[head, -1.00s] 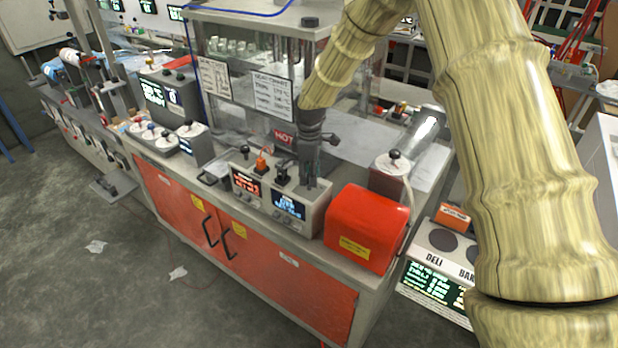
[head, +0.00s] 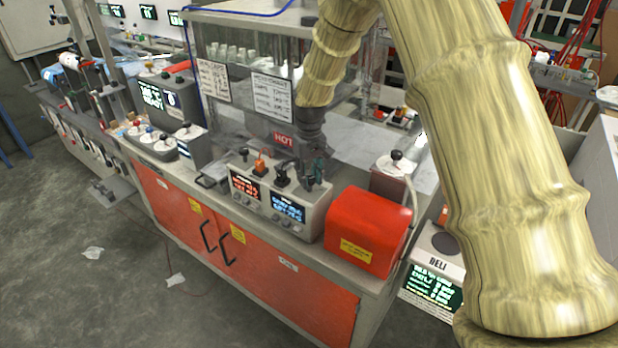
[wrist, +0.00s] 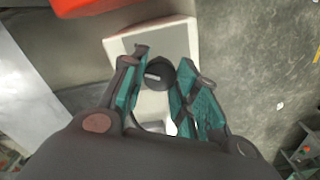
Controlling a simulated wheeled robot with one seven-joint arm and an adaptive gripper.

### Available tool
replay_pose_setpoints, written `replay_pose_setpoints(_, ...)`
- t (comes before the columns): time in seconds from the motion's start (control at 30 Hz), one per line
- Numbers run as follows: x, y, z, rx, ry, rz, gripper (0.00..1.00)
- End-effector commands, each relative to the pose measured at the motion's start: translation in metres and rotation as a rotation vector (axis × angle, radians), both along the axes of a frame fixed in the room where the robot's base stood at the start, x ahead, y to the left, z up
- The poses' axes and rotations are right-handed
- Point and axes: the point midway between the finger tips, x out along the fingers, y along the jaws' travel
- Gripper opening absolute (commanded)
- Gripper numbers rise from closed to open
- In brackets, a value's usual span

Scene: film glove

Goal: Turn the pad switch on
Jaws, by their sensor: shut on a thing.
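A grey control box (head: 268,205) stands on the bench with several small levers on its top, one orange and others black. Its front has a red-lit display and a blue-lit display. My gripper (head: 314,172) is at the right end of this box's top. In the wrist view my gripper's teal fingers (wrist: 160,78) are shut on a dark round switch knob (wrist: 157,72) that stands on the pale box top. I cannot read a label that names it as the pad switch, and the fingers hide part of it. The switch's position cannot be told.
A red cover (head: 366,228) stands close to the right of the box. A black-knobbed post (head: 396,160) is behind it. A glass enclosure with paper signs (head: 272,97) rises behind the box. Other knobbed units (head: 158,143) stand to the left.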

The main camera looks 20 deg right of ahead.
Motion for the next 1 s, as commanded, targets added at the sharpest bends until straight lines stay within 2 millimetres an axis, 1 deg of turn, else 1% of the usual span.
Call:
replay_pose_setpoints(0.2, -0.0002, -0.0006, -0.0008, -0.001, 0.001, -0.152, 0.06)
replay_pose_setpoints(0.4, -0.0002, -0.0001, -0.0007, -0.001, 0.000, -0.243, 0.06)
replay_pose_setpoints(0.6, -0.0001, -0.0004, -0.0005, 0.000, 0.000, -0.289, 0.06)
replay_pose_setpoints(1.0, -0.0001, -0.0006, -0.0003, 0.000, 0.000, -0.301, 0.06)
